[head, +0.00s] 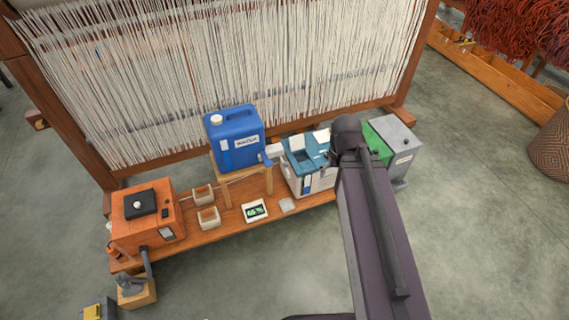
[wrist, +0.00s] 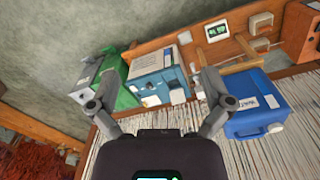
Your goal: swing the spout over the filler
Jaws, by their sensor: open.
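A blue canister (head: 234,138) with a white cap and label stands on a small wooden stand. A small blue spout (head: 267,159) shows at its lower right side, beside a pale block (head: 275,150). The teal and white machine (head: 303,163), with an open recess in its top, stands to the right; I cannot tell which part is the filler. In the wrist view my gripper (wrist: 155,108) is open and empty, its fingers spread either side of the teal machine (wrist: 158,82). The canister (wrist: 255,108) is beyond the right finger. In the head view my arm hides the gripper.
An orange machine (head: 146,219), two small pale boxes and a green-screened device (head: 255,211) share the low wooden bench. A green and grey unit (head: 397,148) stands right of the teal machine. The loom's white threads (head: 220,65) rise behind.

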